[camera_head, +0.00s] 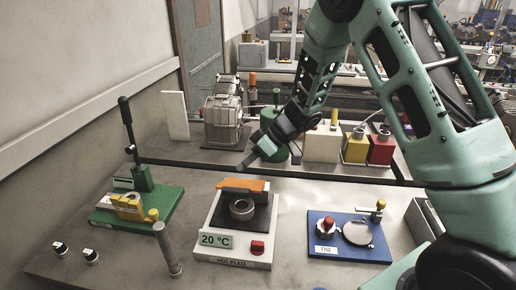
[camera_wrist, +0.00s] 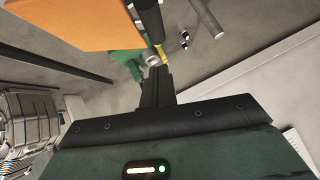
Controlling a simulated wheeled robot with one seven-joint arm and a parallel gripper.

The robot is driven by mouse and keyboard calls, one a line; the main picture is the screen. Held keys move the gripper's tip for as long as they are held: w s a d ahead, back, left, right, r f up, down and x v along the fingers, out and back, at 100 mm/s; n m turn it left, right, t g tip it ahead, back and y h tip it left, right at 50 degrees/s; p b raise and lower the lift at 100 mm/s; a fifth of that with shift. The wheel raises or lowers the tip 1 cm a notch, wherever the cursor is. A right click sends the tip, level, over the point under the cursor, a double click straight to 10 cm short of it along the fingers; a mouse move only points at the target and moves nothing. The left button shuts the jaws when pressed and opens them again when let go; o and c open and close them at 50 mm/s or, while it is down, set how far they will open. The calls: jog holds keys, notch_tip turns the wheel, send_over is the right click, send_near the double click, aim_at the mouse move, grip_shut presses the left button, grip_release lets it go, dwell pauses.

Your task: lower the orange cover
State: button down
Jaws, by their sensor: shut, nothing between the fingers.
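The orange cover (camera_head: 243,184) stands raised at the back edge of the hot plate (camera_head: 215,215), which has a "20 °C" label and a red knob. A grey ring on a black surface in front of the cover is exposed. My gripper (camera_head: 245,164) is shut and empty, just above and behind the cover's top edge in the head view; I cannot tell whether it touches. In the wrist view the orange cover (camera_wrist: 75,22) fills the upper left, to the left of my shut fingers (camera_wrist: 156,78).
A green fixture with an upright black lever (camera_head: 128,130) stands left. A blue fixture (camera_head: 340,252) with a red knob stands right. A grey post (camera_head: 168,250) rises at front left. Behind are a metal motor housing (camera_head: 223,118), a green cylinder and coloured containers.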

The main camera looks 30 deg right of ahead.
jog(key=shift+s+a+f+p, duration=0.15)
jog(key=shift+a+f, duration=0.1)
jog(key=shift+f, duration=0.55)
jog(key=shift+s+a+f+p, duration=0.1)
jog(key=shift+a+f+p, duration=0.15)
jog(key=shift+f, duration=0.5)
jog(key=shift+s+a+f+p, duration=0.15)
jog(key=shift+a+f, duration=0.1)
jog(key=shift+f, duration=0.55)
jog(key=s+a+f+n+t+h+b, duration=0.1)
jog(key=s+a+f+t+b, duration=0.1)
jog(key=f+b, duration=0.6)
jog(key=shift+s+a+f+b, duration=0.2)
jog(key=shift+s+f+b, duration=0.1)
jog(key=shift+s+b, duration=0.5)
jog(key=shift+s+f, duration=0.15)
jog(key=s+d+r+p, duration=0.2)
jog(key=r, duration=0.3)
jog(key=s+d+r+p, duration=0.1)
jog(key=s+d+r, duration=0.1)
jog(key=r, duration=0.4)
jog(key=shift+s+d+r+p, duration=0.2)
jog(key=shift+s+d+p, duration=0.15)
jog(key=shift+s, duration=0.35)
